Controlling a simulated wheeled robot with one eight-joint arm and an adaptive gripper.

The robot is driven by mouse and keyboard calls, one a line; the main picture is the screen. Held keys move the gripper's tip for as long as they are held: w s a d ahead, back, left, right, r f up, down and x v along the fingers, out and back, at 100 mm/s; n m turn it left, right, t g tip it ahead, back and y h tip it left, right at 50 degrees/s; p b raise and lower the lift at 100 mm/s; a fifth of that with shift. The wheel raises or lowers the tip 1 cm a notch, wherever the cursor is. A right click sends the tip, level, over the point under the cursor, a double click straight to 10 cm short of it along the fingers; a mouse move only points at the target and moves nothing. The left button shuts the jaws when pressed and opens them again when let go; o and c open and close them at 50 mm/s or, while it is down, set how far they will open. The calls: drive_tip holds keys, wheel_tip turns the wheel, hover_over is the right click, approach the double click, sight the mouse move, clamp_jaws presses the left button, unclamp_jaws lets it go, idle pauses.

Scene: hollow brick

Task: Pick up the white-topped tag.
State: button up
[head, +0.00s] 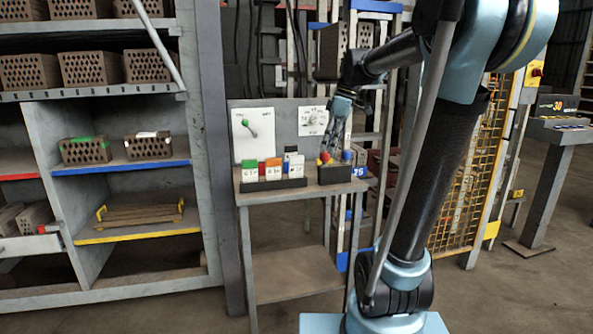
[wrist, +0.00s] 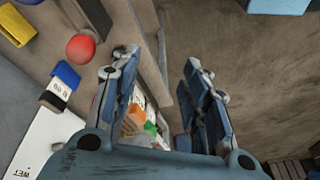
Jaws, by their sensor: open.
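The white-topped tag (head: 297,166) stands upright at the right end of a dark rack (head: 272,184) on the small grey table, beside an orange-topped tag (head: 273,168) and a green-topped tag (head: 249,170). My gripper (head: 331,148) points down above the table, to the right of the tag and apart from it. In the wrist view my gripper (wrist: 161,58) is open, with nothing held. Small orange and green tops (wrist: 152,129) show low between the fingers, partly hidden; I cannot clearly tell the white top there.
A black-topped tag (head: 290,152) is behind the white-topped one. A dark box (head: 334,174) with a red ball (head: 324,157) and a blue piece (head: 347,155) stands at the right. Brick shelves (head: 120,168) stand left.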

drive_tip(key=w+a+r+n+g+y, duration=0.1)
drive_tip(key=w+a+r+n, duration=0.2)
drive_tip(key=w, duration=0.2)
drive_tip(key=w+a+r+n, duration=0.2)
drive_tip(key=w+n, duration=0.1)
drive_tip(key=w, duration=0.3)
approach(296, 163)
drive_tip(key=f, duration=0.1)
drive_tip(key=w+a+f, duration=0.1)
drive_tip(key=f, duration=0.1)
drive_tip(key=a+f, duration=0.1)
drive_tip(key=f, duration=0.1)
drive_tip(key=shift+w, duration=0.3)
drive_tip(key=shift+s+x, duration=0.2)
drive_tip(key=shift+x, duration=1.15)
drive_tip(key=shift+s+x, duration=0.2)
drive_tip(key=shift+x, duration=1.15)
drive_tip(key=shift+d, duration=0.2)
drive_tip(key=shift+c, duration=0.6)
clamp_jaws()
